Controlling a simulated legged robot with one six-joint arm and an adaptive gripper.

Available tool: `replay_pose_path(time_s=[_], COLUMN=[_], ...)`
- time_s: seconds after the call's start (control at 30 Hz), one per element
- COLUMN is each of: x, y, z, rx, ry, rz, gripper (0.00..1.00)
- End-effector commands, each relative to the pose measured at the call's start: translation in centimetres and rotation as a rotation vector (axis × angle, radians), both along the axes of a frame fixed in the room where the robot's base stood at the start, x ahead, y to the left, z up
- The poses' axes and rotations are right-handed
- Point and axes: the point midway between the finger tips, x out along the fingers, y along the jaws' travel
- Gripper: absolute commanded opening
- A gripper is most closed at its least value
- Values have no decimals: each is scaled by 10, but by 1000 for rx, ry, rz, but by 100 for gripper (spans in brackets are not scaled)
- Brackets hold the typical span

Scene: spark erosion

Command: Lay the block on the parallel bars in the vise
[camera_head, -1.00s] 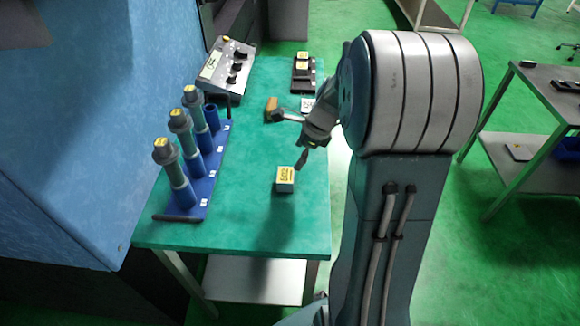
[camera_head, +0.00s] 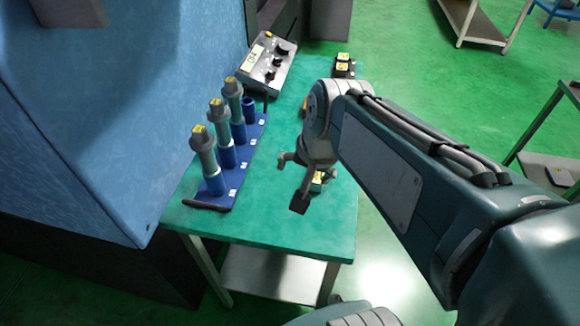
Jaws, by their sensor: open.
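A small block with a yellow top label (camera_head: 318,177) sits on the green table, mostly hidden behind my gripper and wrist. My gripper (camera_head: 291,182) is open above the table, its fingers spread, with one fingertip toward the front of the table and the other toward the holder rack. It appears to be in front of the block in the picture; I cannot tell whether they touch. No vise or parallel bars can be clearly made out; my arm covers part of the table's right side.
A blue rack (camera_head: 218,192) with several tool holders stands along the table's left side. A control box (camera_head: 270,62) is behind it. A dark item with yellow-labelled pieces (camera_head: 343,69) lies at the back right. A blue machine wall (camera_head: 90,130) borders the left. The table's front is clear.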

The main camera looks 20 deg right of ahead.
Motion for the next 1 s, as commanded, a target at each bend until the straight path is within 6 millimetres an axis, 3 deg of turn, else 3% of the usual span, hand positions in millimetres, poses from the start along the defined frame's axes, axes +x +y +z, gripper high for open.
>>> replay_pose_path(time_s=[0.2, 0.33, 0.8, 1.0], x=[-41, -54, -57, -49], y=[22, 26, 27, 23], z=[10, 11, 11, 9], rx=[-213, -292, -318, -354], ry=[-113, -147, -155, -132], rz=[396, 530, 573, 639], gripper=[100, 100, 100, 100])
